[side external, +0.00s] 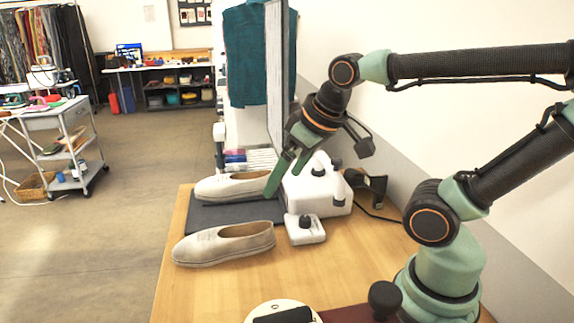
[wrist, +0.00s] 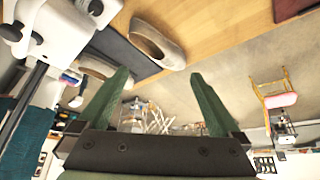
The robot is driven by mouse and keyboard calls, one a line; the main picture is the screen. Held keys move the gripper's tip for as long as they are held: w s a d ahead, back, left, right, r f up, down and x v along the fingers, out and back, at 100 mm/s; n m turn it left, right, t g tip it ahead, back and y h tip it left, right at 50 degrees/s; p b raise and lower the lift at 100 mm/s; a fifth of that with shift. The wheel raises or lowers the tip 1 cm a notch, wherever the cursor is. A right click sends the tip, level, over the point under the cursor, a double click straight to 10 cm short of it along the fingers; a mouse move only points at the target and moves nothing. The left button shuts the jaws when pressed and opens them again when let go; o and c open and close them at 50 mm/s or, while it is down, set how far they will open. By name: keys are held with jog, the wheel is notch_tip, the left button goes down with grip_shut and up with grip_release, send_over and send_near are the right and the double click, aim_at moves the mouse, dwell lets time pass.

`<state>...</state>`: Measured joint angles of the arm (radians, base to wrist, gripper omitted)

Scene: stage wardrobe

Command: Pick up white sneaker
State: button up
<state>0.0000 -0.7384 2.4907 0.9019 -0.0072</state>
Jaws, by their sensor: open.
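Two pale, off-white low shoes without visible laces are in view, and I cannot tell which is the white sneaker. In the wrist view the fingers (wrist: 160,75) stand wide apart.
A white machine (side external: 318,188) stands on the table (side external: 185,296) just right of my gripper, with a small white block (side external: 305,229) in front. A round white-rimmed thing (side external: 283,311) lies at the near edge. Wood left of that is clear. A wheeled cart (side external: 62,142) stands away on the floor.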

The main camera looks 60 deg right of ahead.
jog(key=n+g, duration=0.6)
jog(key=n, duration=0.2)
send_over(233, 237)
jog(key=s+a, duration=0.2)
notch_tip(233, 237, down, 12)
notch_tip(233, 237, down, 12)
jog(key=shift+f, duration=0.1)
jog(key=c, duration=1.2)
jog(key=shift+r, duration=0.2)
